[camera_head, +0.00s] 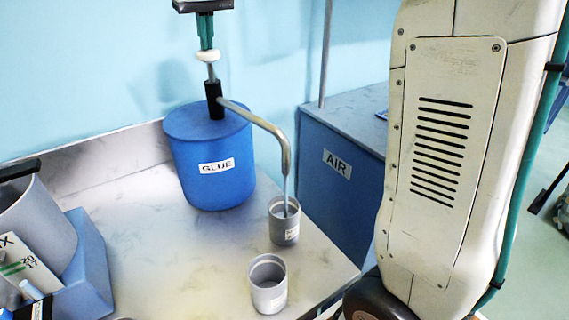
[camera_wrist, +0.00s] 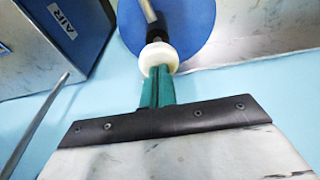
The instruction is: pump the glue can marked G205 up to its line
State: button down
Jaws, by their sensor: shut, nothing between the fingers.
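A blue drum labelled GLUE (camera_head: 212,165) stands on the metal bench. Its pump has a white knob (camera_head: 208,56) on a rod, and a bent metal spout (camera_head: 265,122). The spout's end points down into the mouth of a grey can (camera_head: 284,228). A second grey can (camera_head: 268,290) stands nearer the front. Both cans bear small labels that I cannot read, so I cannot tell which is G205; their fill level is also unclear. My gripper (camera_head: 207,45) is shut, its green fingers pointing down at the top of the knob (camera_wrist: 158,55), seemingly touching it.
A blue AIR cabinet (camera_head: 345,175) stands right of the bench. A blue bin (camera_head: 88,270) with a grey container (camera_head: 40,225) and a card sits at the front left. A thin upright pole (camera_head: 326,50) rises behind. The bench (camera_head: 150,235) is clear between bin and cans.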

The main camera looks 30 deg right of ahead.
jog(key=shift+s+x, duration=0.15)
jog(key=shift+x, duration=0.65)
jog(key=shift+s+x, duration=0.2)
jog(key=shift+x, duration=0.6)
jog(key=shift+w+v, duration=0.25)
jog(key=shift+v, duration=0.95)
jog(key=shift+w+v, duration=0.25)
jog(key=shift+v, duration=0.95)
jog(key=shift+w+v, duration=0.25)
jog(key=shift+v, duration=1)
jog(key=shift+r, duration=0.1)
jog(key=shift+w, duration=0.1)
dwell(0.5)
jog(key=shift+s+x, duration=0.25)
jog(key=shift+x, duration=0.9)
jog(key=shift+w+v, duration=0.25)
jog(key=shift+v, duration=0.85)
jog(key=shift+r, duration=0.15)
